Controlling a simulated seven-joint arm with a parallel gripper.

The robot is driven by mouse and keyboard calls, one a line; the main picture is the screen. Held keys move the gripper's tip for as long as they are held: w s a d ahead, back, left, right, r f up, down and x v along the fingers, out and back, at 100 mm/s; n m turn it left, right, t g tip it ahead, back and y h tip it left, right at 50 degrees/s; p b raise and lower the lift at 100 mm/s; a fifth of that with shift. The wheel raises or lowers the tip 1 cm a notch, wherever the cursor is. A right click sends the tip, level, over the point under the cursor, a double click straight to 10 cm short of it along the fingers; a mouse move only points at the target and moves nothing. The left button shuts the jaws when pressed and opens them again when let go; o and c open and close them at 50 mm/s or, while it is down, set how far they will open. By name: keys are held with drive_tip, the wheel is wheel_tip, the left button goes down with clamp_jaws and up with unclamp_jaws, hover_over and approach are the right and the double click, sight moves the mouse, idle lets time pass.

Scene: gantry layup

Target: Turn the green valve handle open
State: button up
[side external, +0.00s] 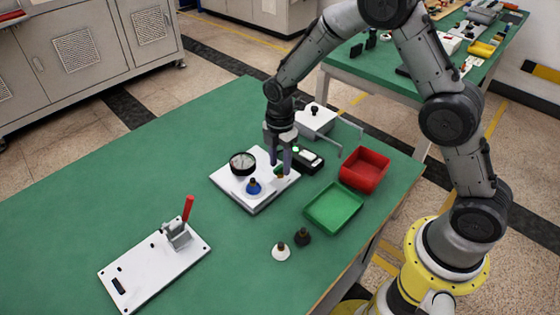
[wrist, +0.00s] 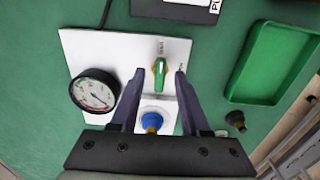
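The green valve handle (wrist: 160,76) stands on a white panel (wrist: 80,48), its long side running up and down in the wrist view. My gripper (wrist: 159,73) is open, with one dark finger on each side of the handle and a gap showing on both sides. In the side external view my gripper (side external: 280,168) points down over the right part of the panel, and its fingers largely hide the handle. Small labels sit near the handle, too small to read. I cannot tell how deep the fingertips reach.
A pressure gauge (wrist: 95,91) and a blue knob (wrist: 152,121) share the panel close by. A green tray (side external: 334,208), a red bin (side external: 365,170) and two small knobs stand to the right. A plate with a red-handled clamp (side external: 187,209) lies front left. The table's left side is clear.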

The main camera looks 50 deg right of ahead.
clamp_jaws()
